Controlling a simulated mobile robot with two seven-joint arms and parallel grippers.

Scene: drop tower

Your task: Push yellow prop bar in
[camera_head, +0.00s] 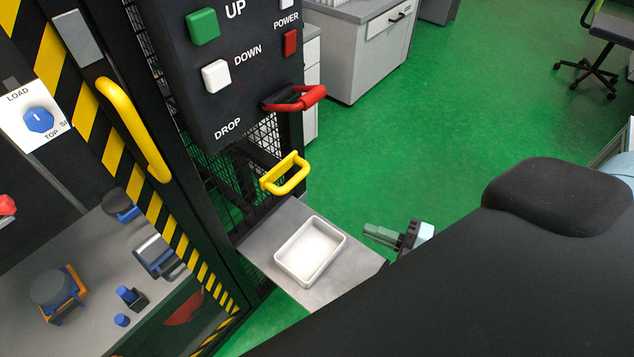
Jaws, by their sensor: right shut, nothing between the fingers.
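The yellow prop bar (286,176) is a yellow loop handle that sticks out from the front of the dark tower, below the red drop lever (296,98). My right gripper (370,233) is shut and empty. In the picture it is to the right of and below the bar, apart from it, beside the right edge of the metal shelf (257,243). Its arm comes in from the lower right and hides part of the floor. My left gripper is not in view.
A white tray (300,279) lies on the shelf. The control panel (240,105) has green, white and red buttons. A door with a yellow handle (140,135) and striped edge stands at left. Green floor (430,120) is open at right; cabinets (353,50) stand behind.

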